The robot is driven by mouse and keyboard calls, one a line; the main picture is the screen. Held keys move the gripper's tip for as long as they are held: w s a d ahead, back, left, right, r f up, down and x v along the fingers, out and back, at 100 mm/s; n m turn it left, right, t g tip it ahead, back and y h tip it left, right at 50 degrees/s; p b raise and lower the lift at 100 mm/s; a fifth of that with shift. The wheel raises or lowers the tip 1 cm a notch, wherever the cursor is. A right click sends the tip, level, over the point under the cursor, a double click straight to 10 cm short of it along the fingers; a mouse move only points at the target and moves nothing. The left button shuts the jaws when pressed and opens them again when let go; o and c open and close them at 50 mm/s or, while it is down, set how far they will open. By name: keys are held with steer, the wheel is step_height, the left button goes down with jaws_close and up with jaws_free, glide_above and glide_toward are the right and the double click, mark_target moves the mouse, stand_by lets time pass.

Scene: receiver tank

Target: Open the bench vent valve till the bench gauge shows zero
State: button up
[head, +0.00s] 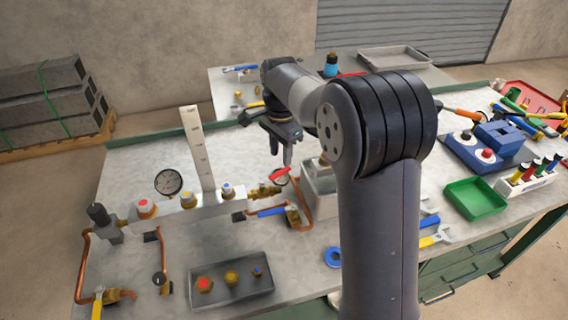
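A round gauge (168,181) with a pale face and dark rim stands behind the left part of the manifold block (210,203); its needle is too small to read. A second small gauge (281,180) is partly hidden behind a red lever handle (280,174) near the brass fittings at the block's right end. A blue-handled valve (271,211) sits below them by a copper pipe. A yellow-handled valve (98,303) is at the front left. I cannot tell which is the bench vent valve. My gripper (287,160) points down above the red handle, apparently clear of it; its finger opening is unclear.
A grey tray (231,300) with capped fittings lies in front of the manifold. An upright scale (197,150) stands behind the block. A grey box (318,203) is right of the red handle, partly behind my arm. A green tray (474,212) lies right.

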mark_target(281, 171)
step_height(281, 171, down, 5)
stand_by(0.3)
jaws_close()
stand_by(0.5)
